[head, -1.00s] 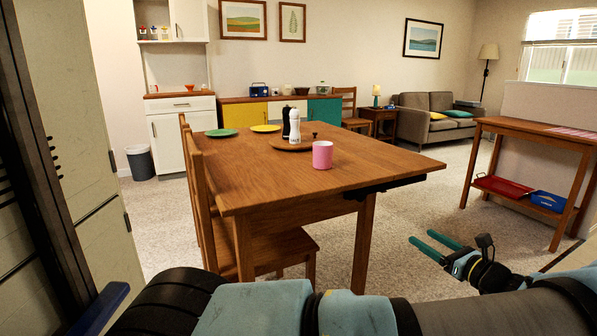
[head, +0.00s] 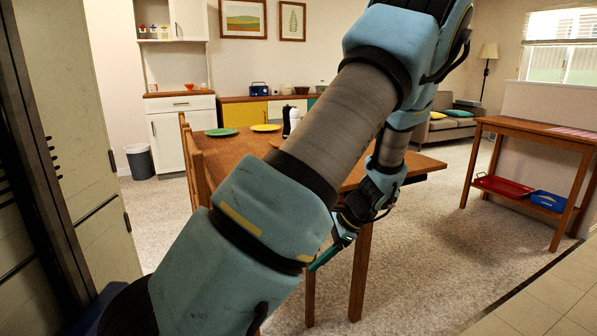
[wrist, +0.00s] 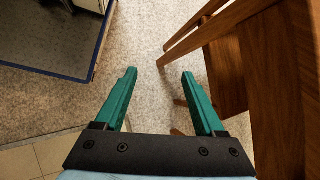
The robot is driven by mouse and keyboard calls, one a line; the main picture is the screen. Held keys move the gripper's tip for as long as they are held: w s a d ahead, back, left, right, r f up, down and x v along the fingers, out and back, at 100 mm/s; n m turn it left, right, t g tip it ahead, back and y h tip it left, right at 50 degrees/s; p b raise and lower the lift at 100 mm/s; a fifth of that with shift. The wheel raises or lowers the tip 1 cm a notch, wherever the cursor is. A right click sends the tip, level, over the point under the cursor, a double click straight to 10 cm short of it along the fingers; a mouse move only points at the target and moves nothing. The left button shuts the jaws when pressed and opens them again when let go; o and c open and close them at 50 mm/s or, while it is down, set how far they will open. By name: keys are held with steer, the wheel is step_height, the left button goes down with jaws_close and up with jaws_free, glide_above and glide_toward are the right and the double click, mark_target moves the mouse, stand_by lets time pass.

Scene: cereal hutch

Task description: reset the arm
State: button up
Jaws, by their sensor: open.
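My gripper (wrist: 160,90) shows in the wrist view with its two green fingers apart and nothing between them. It points down toward the speckled carpet. In the head view, my gripper (head: 322,258) hangs low at the near side of the wooden table (head: 230,148), partly hidden by my arm. My arm is folded upward across the middle of the head view. It hides much of the tabletop, and the pink cup is not visible behind it.
A wooden chair (wrist: 235,45) is close to the right of my gripper. A console table (head: 540,135) with a red tray (head: 503,187) and blue bin (head: 549,201) stands right. Carpet between the tables is clear.

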steer(key=s+a+r+n+h, duration=0.7)
steer(key=s+a+r+n, duration=0.35)
steer(key=n, duration=0.35)
step_height(320, 180, up, 15)
steer(key=p, duration=1.5)
steer(key=shift+s+a+f, duration=0.15)
steer(key=shift+s+f, duration=0.05)
steer(key=shift+s, duration=0.1)
steer(key=shift+o, duration=0.4)
